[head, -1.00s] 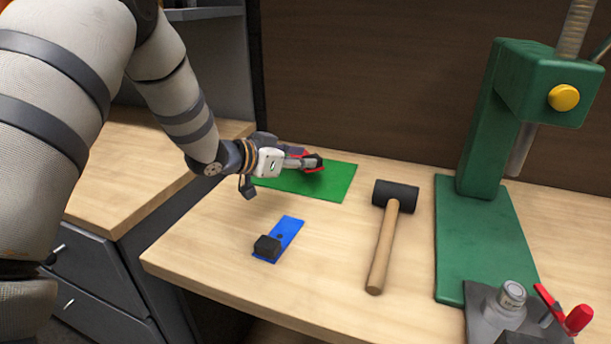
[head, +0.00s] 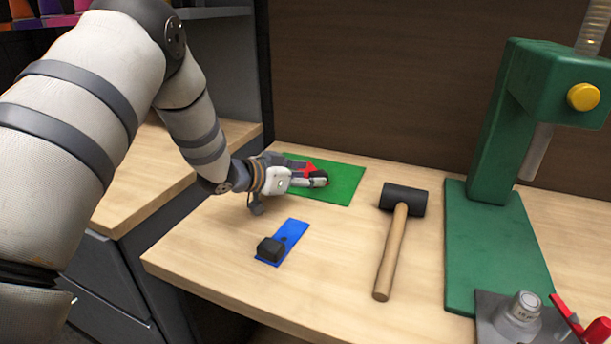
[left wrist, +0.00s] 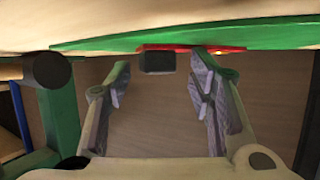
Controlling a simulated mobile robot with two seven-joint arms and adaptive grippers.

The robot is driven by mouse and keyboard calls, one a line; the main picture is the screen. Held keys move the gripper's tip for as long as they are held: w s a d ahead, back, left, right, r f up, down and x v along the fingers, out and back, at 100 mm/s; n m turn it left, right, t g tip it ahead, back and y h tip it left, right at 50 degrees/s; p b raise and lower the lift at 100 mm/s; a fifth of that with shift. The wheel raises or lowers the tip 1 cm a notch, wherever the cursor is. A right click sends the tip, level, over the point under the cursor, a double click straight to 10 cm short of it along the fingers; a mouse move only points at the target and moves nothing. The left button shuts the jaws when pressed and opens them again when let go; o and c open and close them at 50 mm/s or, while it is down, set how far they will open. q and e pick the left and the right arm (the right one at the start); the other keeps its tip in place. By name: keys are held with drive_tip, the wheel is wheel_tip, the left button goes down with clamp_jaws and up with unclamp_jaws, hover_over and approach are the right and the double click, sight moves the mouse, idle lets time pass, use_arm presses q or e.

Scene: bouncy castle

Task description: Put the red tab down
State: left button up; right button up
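The red tab (head: 311,166) lies on the green mat (head: 345,182), partly hidden behind my left gripper (head: 312,180). In the left wrist view the red tab (left wrist: 185,47) is a thin strip against the green mat (left wrist: 270,37), with a black block (left wrist: 157,62) on it. My left gripper also shows there (left wrist: 161,65), with its two fingers spread apart. The black block appears between or just beyond the fingertips, with a gap on each side. My right gripper is not in view.
A blue tab (head: 291,234) with a black block (head: 270,249) lies nearer the bench's front edge. A mallet (head: 392,245) lies to the right, beside a green press (head: 495,240). A clamp with a red handle (head: 598,331) is at the lower right. Bare wood separates them.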

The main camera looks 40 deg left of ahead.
use_arm(q)
drive_tip(key=p+v, duration=0.1)
drive_tip(key=v, duration=0.4)
drive_tip(key=r+p+v, duration=0.1)
drive_tip(key=p+v, duration=0.1)
drive_tip(key=v, duration=0.4)
drive_tip(key=shift+w, duration=0.1)
drive_tip(key=shift+s+a, duration=0.15)
drive_tip(key=shift+s, duration=0.4)
drive_tip(key=shift+f, duration=0.15)
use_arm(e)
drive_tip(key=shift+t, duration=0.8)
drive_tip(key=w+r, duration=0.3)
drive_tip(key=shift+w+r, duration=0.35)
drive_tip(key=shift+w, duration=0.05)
